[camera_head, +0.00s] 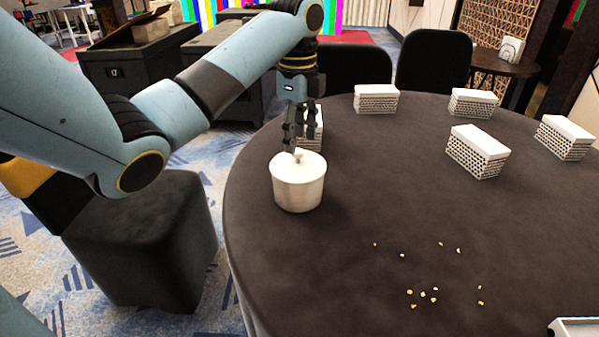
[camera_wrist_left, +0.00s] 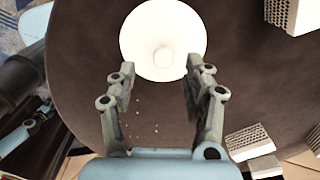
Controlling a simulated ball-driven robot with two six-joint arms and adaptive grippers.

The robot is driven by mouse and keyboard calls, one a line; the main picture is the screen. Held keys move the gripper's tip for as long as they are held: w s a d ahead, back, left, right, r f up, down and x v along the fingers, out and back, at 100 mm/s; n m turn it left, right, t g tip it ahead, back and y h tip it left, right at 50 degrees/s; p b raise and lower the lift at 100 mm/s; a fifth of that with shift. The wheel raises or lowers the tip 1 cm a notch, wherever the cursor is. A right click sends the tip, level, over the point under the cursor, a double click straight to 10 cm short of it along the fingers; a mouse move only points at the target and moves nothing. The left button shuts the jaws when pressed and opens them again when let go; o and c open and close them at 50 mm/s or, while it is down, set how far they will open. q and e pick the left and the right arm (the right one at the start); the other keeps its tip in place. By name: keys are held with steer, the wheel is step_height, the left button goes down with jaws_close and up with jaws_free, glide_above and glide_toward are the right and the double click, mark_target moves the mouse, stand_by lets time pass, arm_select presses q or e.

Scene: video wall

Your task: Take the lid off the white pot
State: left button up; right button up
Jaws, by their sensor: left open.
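The white pot (camera_head: 298,190) stands upright near the left edge of the dark round table (camera_head: 400,205). Its white lid (camera_head: 290,163) sits on top, with a small knob (camera_head: 297,155) in the middle. In the left wrist view the lid (camera_wrist_left: 140,42) shows as a bright disc with its knob (camera_wrist_left: 163,57) near the centre. My left gripper (camera_head: 295,146) is above the lid, close to the knob, fingers pointing down. In the left wrist view the gripper (camera_wrist_left: 156,80) is open, with a wide empty gap between its fingers. My right gripper is not in view.
Several white perforated boxes stand on the table, one (camera_head: 478,150) at right and one (camera_head: 376,98) at the back. Another is partly hidden behind my left gripper. Small yellowish crumbs (camera_head: 422,294) lie at the front. A white tray (camera_head: 575,327) shows at the lower right corner.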

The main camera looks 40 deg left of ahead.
mark_target(298, 150)
arm_select(q)
step_height(298, 150, down, 4)
steer(key=shift+w+a+f, duration=0.15)
steer(key=shift+f, duration=0.05)
steer(key=shift+c, duration=0.4)
jaws_close()
